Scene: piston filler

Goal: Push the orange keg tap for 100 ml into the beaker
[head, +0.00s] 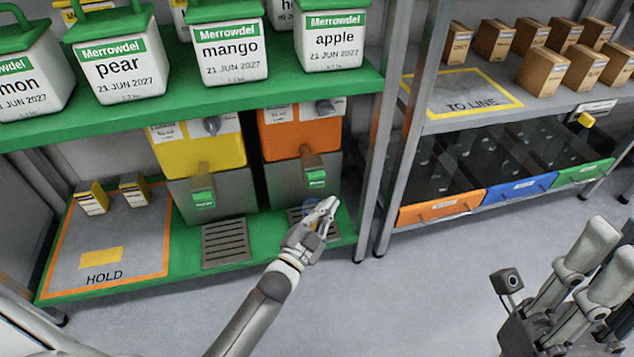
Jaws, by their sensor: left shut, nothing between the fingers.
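The orange keg (298,138) stands on the lower green shelf, with a grey lower body. Its tap (316,177) has a green face and sticks out at the front. My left gripper (330,205) is shut and empty, below the tap and in front of the drip grate. A bluish, see-through shape, probably the beaker (309,208), shows just behind my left gripper. It is mostly hidden, so its fill level cannot be read. My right gripper (606,250) is at the lower right over the floor, fingers apart and empty.
A yellow keg (200,150) with its own tap (203,198) and grate (226,243) stands to the left. The upper green shelf (200,103) with labelled containers overhangs the kegs. A metal post (372,170) is close to the right of my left gripper.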

